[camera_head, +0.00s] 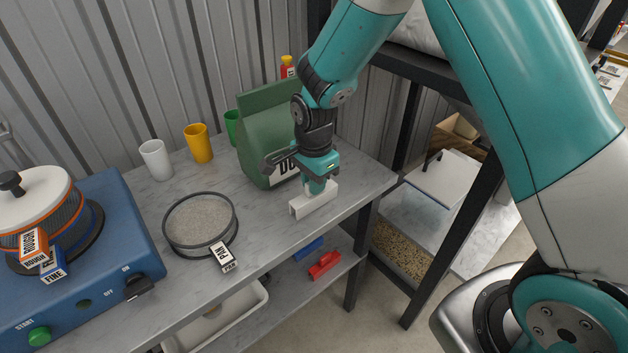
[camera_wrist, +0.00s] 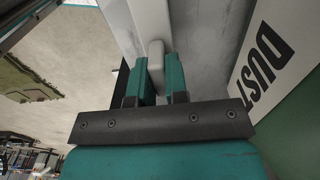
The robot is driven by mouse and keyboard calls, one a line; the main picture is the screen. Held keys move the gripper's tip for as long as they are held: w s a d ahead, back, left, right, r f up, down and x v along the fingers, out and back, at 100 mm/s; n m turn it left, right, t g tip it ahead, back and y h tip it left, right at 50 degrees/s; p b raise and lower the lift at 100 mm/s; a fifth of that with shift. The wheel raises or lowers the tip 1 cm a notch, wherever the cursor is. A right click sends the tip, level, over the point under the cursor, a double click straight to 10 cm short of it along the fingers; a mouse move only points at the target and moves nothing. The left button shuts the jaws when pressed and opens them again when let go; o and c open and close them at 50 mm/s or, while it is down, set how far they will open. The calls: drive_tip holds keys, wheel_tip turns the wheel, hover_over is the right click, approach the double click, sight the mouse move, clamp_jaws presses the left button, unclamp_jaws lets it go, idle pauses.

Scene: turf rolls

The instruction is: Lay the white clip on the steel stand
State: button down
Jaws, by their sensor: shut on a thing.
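The white clip (camera_head: 313,201) is a long white bar with a raised tab, held level at the right front of the grey-topped stand (camera_head: 280,240), which seems to be the steel stand. My gripper (camera_head: 318,187) points down and is shut on the clip's tab. In the wrist view, the two teal fingers (camera_wrist: 160,82) are on either side of the tab, and the clip's white body (camera_wrist: 148,25) runs beyond them. The clip is at or just above the top; I cannot tell if it touches. Its underside is hidden.
A green DUST bag (camera_head: 262,135) stands close behind my gripper. A round sieve (camera_head: 200,222) lies to the left, beside a blue sieve shaker (camera_head: 90,245). White (camera_head: 156,160) and yellow (camera_head: 198,144) cups stand behind. Red (camera_head: 324,265) and blue (camera_head: 309,249) clips lie on the lower shelf.

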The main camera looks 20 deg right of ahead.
drive_tip(key=shift+f, duration=0.15)
drive_tip(key=c, duration=1.1)
unclamp_jaws()
drive_tip(key=shift+r, duration=0.6)
wheel_tip(320, 180, up, 11)
drive_tip(key=b, duration=0.1)
drive_tip(key=s+a+r+n+y, duration=0.1)
drive_tip(key=s+r+n, duration=0.1)
drive_tip(key=s+n, duration=0.5)
drive_tip(key=s+a+r+n+y, duration=0.1)
drive_tip(key=s+a+r+n, duration=0.1)
drive_tip(key=s+n, duration=0.5)
drive_tip(key=s+a+r+n+y, duration=0.1)
drive_tip(key=s+r+n+y, duration=0.1)
drive_tip(key=s+r+n, duration=0.2)
drive_tip(key=shift+s+a+n, duration=0.15)
drive_tip(key=shift+s+n, duration=0.75)
drive_tip(key=shift+s, duration=0.8)
drive_tip(key=shift+s+a+n, duration=0.15)
drive_tip(key=shift+s+n, duration=0.75)
drive_tip(key=shift+s, duration=0.8)
